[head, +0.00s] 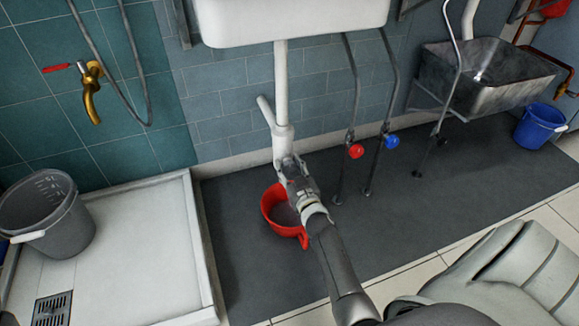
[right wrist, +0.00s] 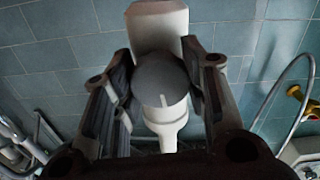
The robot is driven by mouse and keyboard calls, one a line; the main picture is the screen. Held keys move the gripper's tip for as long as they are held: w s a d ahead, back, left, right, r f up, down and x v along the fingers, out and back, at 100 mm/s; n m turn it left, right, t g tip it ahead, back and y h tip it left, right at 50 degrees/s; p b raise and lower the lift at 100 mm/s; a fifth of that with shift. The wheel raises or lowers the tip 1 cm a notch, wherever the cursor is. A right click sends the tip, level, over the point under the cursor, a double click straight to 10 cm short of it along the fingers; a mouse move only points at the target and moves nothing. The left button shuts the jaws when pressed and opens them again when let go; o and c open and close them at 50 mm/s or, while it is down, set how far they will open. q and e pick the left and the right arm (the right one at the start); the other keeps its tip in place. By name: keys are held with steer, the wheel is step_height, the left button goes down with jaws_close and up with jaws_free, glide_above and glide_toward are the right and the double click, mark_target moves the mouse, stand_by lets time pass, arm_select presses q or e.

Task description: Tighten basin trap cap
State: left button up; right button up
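The white basin trap (head: 283,130) hangs on a pipe under the white basin (head: 290,20), with a side branch going up to the left. In the head view my right gripper (head: 286,162) is at the trap's lower end and hides the cap. In the right wrist view the round grey cap (right wrist: 160,80), with a pale line on its face, sits between the two fingers of my right gripper (right wrist: 161,85). The fingers appear to press on both its sides. My left gripper is not in view.
A red bucket (head: 270,205) stands on the dark floor mat below the trap. Supply pipes with a red valve (head: 356,151) and a blue valve (head: 392,142) run close to the right. A grey bucket (head: 62,235) stands on the shower tray (head: 150,245) at left.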

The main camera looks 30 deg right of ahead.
steer(key=o, duration=0.5)
steer(key=v, duration=1.2)
steer(key=shift+f, duration=0.1)
